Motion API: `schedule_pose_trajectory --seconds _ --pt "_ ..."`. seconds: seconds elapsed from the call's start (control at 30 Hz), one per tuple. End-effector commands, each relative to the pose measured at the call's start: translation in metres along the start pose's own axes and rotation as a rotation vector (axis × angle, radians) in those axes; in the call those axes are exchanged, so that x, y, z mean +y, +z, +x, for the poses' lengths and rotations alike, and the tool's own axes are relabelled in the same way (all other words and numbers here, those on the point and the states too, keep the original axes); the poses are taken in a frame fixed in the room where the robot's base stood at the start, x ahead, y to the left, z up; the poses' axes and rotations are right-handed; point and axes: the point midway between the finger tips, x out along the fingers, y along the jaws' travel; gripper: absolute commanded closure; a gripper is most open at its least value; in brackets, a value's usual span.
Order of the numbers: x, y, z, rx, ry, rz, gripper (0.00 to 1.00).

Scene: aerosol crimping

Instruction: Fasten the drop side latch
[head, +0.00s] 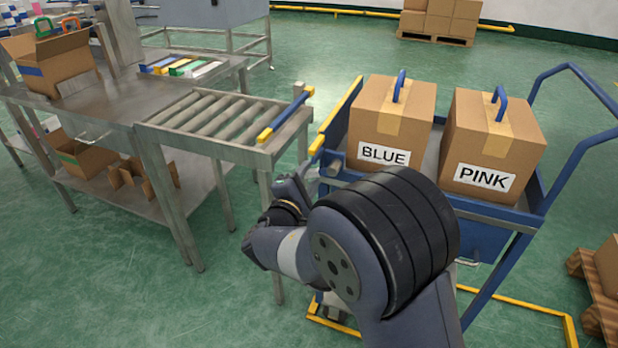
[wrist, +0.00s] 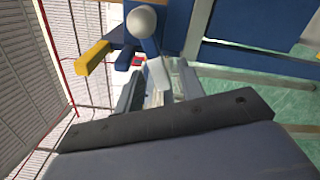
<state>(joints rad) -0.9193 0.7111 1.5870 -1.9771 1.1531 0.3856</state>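The blue trolley (head: 530,222) stands at the right, with a yellow-topped rail (head: 341,112) along its left side. My gripper (head: 314,181) is at the trolley's near left corner, partly hidden by my own arm in the head view. In the wrist view, the fingers of my gripper (wrist: 157,88) stand apart, with the lever's lower end showing between them. I cannot tell whether they touch it.
Boxes labelled BLUE (head: 388,125) and PINK (head: 492,147) stand on the trolley. A roller conveyor (head: 222,118) joined to a steel bench (head: 105,97) is close on the left. A pallet (head: 598,300) stands at the right edge. Green floor is clear in front of the bench.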

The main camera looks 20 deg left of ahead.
Motion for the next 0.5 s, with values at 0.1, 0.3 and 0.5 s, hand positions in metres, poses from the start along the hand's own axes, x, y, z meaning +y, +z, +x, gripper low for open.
schedule_pose_trajectory --seconds 0.1,0.3,0.5 --pt "-0.0001 0.0004 0.0051 -0.001 0.0 0.0 0.63" --pt "0.0 0.0004 0.0054 -0.001 0.0 0.0 0.63" --pt "-0.0001 0.0003 0.0051 -0.001 0.0 0.0 0.76"
